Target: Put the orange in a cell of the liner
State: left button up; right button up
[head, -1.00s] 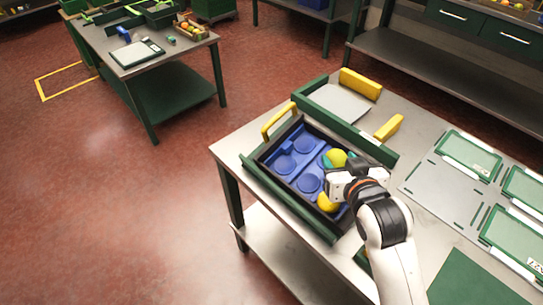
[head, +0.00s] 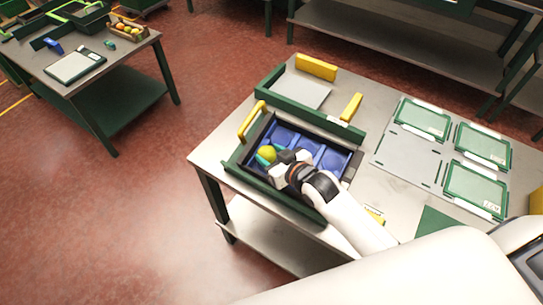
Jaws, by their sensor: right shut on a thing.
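A dark crate (head: 352,168) with a blue liner (head: 283,133) of round-bottomed cells stands on the steel table. My right gripper (head: 270,157) reaches over the left front part of the crate, with teal fingertips. It is shut on a yellow-green orange (head: 267,153), which appears over the left cells. I cannot tell whether the orange touches the liner. My gripper and forearm hide the front cells. My left gripper is not in view.
A yellow handle (head: 252,120) rises at the crate's left end. Behind stands a green-sided tray (head: 307,117) with yellow grips. Green-framed panels (head: 476,188) lie to the right. A second table (head: 135,47) at the back left holds a box of fruit (head: 128,29).

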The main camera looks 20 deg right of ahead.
jog(key=shift+f, duration=0.5)
jog(key=o, duration=1)
jog(key=shift+s, duration=0.15)
jog(key=b+v, duration=0.1)
jog(key=v, duration=1.1)
jog(key=shift+a, duration=0.1)
